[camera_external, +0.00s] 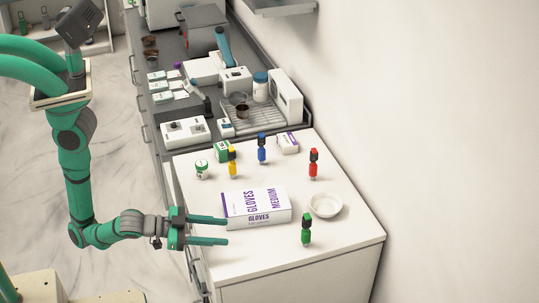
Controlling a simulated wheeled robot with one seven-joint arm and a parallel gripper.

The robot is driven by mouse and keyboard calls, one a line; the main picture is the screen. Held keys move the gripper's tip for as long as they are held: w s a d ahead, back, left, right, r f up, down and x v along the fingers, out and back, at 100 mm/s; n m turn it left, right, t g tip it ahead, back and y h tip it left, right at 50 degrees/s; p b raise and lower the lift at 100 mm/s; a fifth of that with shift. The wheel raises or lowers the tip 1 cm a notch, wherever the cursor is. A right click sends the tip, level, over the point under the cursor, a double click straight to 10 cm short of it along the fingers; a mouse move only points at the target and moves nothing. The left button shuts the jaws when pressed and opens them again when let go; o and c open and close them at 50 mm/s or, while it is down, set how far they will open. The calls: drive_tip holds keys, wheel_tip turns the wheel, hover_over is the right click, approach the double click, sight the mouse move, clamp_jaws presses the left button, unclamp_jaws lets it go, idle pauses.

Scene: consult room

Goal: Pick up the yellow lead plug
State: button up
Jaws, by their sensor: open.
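The yellow lead plug (232,164) stands upright on the white cabinet top, behind the left end of the glove box. It has a dark upper part. My gripper (226,230) is at the front left edge of the white top, with its two green fingers apart and nothing between them. The fingers point right, close to the glove box's left end; I cannot tell whether they touch it. The yellow plug is farther back than my gripper and apart from it.
The glove box (262,204) lies between my gripper and the back plugs. Blue (262,155), red (313,170) and green (306,236) plugs stand around. A white bowl (325,205), a small jar (202,170), a green box (222,152) and a white-purple box (289,143) are nearby.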

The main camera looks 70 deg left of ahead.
drive_tip(key=w+a+r+n+y, duration=0.1)
drive_tip(key=w+a+n, duration=0.1)
drive_tip(key=w+a, duration=0.1)
drive_tip(key=w+a+r+n+y, duration=0.1)
drive_tip(key=w+a+n+y, duration=0.1)
drive_tip(key=w+a, duration=0.2)
drive_tip(key=w+a+r+n+y, duration=0.1)
drive_tip(key=w+a+n+y, duration=0.1)
drive_tip(key=w+a, duration=0.2)
drive_tip(key=shift+a+r, duration=0.3)
drive_tip(key=shift+a, duration=0.1)
drive_tip(key=w+a+r+n+g+y, duration=0.15)
drive_tip(key=a+n+y, duration=0.25)
drive_tip(key=a, duration=0.4)
drive_tip(key=n+g+y, duration=0.3)
approach(230, 157)
drive_tip(key=x, duration=0.5)
drive_tip(key=shift+w+d+r, duration=0.1)
drive_tip(key=shift+d, duration=0.05)
drive_tip(key=shift+w+a+g, duration=0.2)
drive_tip(key=shift+a+g, duration=0.05)
drive_tip(key=shift+a, duration=0.05)
drive_tip(key=x, duration=0.4)
drive_tip(key=shift+w+a+f, duration=0.2)
drive_tip(key=shift+w+f, duration=0.05)
drive_tip(key=shift+f, duration=0.05)
drive_tip(key=shift+x, duration=2.55)
drive_tip(key=shift+s+a, duration=0.1)
drive_tip(key=shift+a, duration=0.05)
drive_tip(key=shift+c, duration=0.7)
